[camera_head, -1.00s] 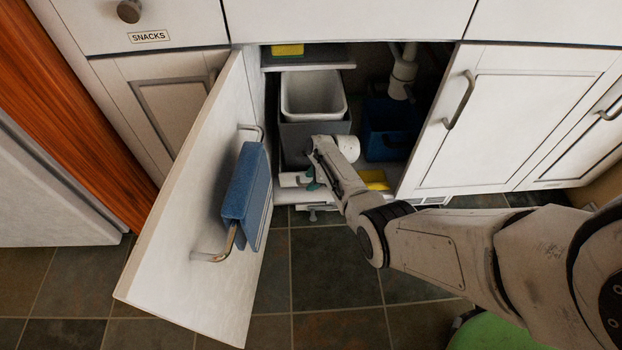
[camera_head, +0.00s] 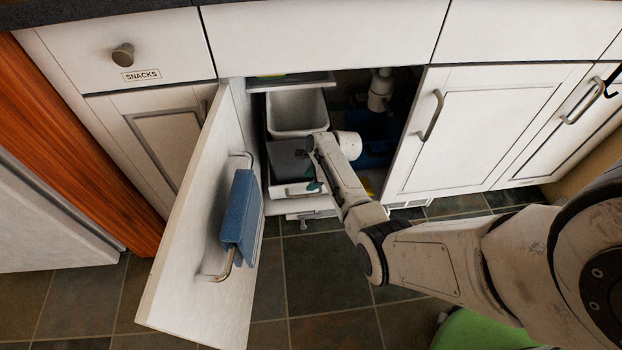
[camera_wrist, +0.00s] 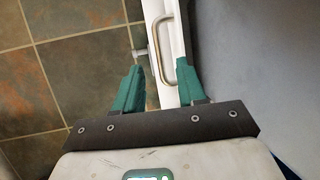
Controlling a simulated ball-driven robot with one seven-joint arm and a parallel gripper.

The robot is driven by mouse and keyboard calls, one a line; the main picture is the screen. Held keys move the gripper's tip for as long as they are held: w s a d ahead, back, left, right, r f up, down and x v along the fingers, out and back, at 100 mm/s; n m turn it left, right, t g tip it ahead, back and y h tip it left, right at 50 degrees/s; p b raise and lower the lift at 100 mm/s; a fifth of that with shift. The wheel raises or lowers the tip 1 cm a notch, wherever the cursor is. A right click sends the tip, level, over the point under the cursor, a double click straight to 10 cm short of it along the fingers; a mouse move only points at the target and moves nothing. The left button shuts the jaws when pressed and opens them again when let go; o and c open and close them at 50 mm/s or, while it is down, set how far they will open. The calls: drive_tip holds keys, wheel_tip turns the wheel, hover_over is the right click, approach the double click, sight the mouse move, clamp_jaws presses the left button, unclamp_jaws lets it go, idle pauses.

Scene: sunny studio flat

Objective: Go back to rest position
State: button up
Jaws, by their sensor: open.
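My gripper (camera_head: 312,180) is at the open sink cupboard, low in front of the bins; its teal fingers show only partly in the head view. In the wrist view my gripper (camera_wrist: 158,82) has its two teal fingers apart with nothing held between them. A white panel edge with a metal bar handle (camera_wrist: 165,48) lies beyond and between the fingertips. I cannot tell whether a finger touches it. My arm reaches in from the right.
The cupboard door (camera_head: 200,225) stands open at left, with a blue cloth (camera_head: 240,215) over its rail. A white bin (camera_head: 297,112) and a grey bin (camera_head: 288,155) stand inside. A closed door (camera_head: 480,125) is at right. Tiled floor (camera_head: 325,275) in front is clear.

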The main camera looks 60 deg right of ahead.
idle(0.3)
drive_tip(key=s+a+r+n+g, duration=0.1)
drive_tip(key=s+a+n, duration=0.3)
drive_tip(key=a+n, duration=0.3)
drive_tip(key=s+a+r+n+g, duration=0.1)
drive_tip(key=s+a+r+n, duration=0.1)
drive_tip(key=s+a+n, duration=0.35)
drive_tip(key=s+a+r+n+g+h, duration=0.1)
drive_tip(key=s+a+r+n+g, duration=0.1)
drive_tip(key=s+a+r+n, duration=1.1)
wheel_tip(320, 180, up, 27)
drive_tip(key=w+d+n+p, duration=0.1)
drive_tip(key=n+p, duration=0.1)
drive_tip(key=p, duration=2.8)
drive_tip(key=shift+r, duration=0.15)
drive_tip(key=shift+d, duration=0.2)
